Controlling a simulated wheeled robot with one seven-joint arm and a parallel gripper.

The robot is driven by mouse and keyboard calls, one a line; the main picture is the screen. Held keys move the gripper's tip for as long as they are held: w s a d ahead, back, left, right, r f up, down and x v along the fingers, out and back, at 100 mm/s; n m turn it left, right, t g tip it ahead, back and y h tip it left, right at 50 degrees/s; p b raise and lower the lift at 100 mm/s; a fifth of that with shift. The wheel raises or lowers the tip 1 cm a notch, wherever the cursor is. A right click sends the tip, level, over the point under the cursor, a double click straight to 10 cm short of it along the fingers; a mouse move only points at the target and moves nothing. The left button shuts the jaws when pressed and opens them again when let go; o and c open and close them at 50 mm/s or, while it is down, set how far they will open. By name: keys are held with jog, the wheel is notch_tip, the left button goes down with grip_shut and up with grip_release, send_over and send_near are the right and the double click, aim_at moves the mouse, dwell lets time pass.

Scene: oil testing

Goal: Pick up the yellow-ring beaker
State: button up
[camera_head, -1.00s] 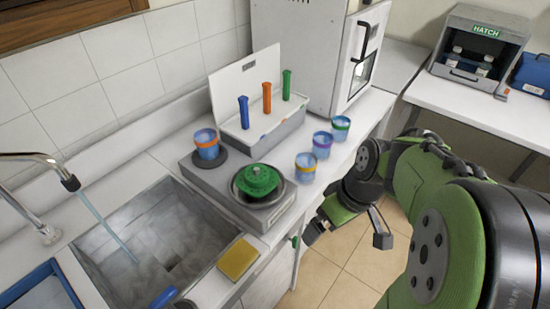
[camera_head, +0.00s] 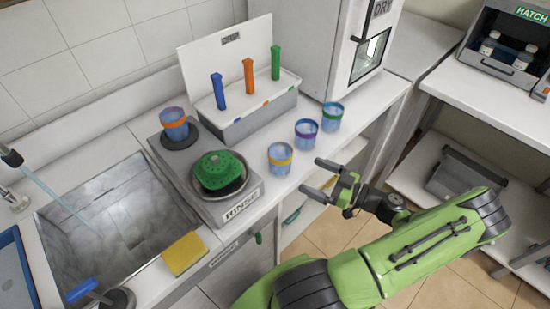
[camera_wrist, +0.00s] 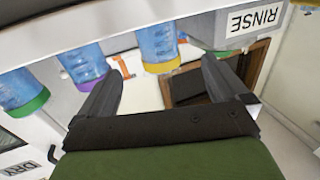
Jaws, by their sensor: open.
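The yellow-ring beaker (camera_head: 280,158) stands on the white counter between the rinse station and the purple-ring beaker. It holds blue liquid or has a blue tint. In the wrist view the yellow-ring beaker (camera_wrist: 160,48) appears upside down, ahead of and between my fingers. My gripper (camera_head: 314,178) is open and empty, at the counter's front edge, to the right of the yellow-ring beaker and apart from it. In the wrist view my gripper's two fingers (camera_wrist: 165,80) are spread wide.
The purple-ring beaker (camera_head: 305,133) and green-ring beaker (camera_head: 332,116) stand close by to the right. An orange-ring beaker (camera_head: 174,123) sits on the rinse station (camera_head: 240,208). Behind is a rack (camera_head: 250,118) with three coloured tubes. The sink (camera_head: 115,230) is at left.

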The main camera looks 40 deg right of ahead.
aim_at(275, 159)
jog(key=x, duration=0.6)
jog(key=p+x, duration=0.1)
jog(key=x, duration=0.6)
jog(key=shift+w+d+f, duration=0.1)
jog(key=shift+w+d, duration=0.05)
jog(key=shift+w, duration=0.15)
jog(key=shift+s, duration=0.1)
jog(key=c, duration=1.1)
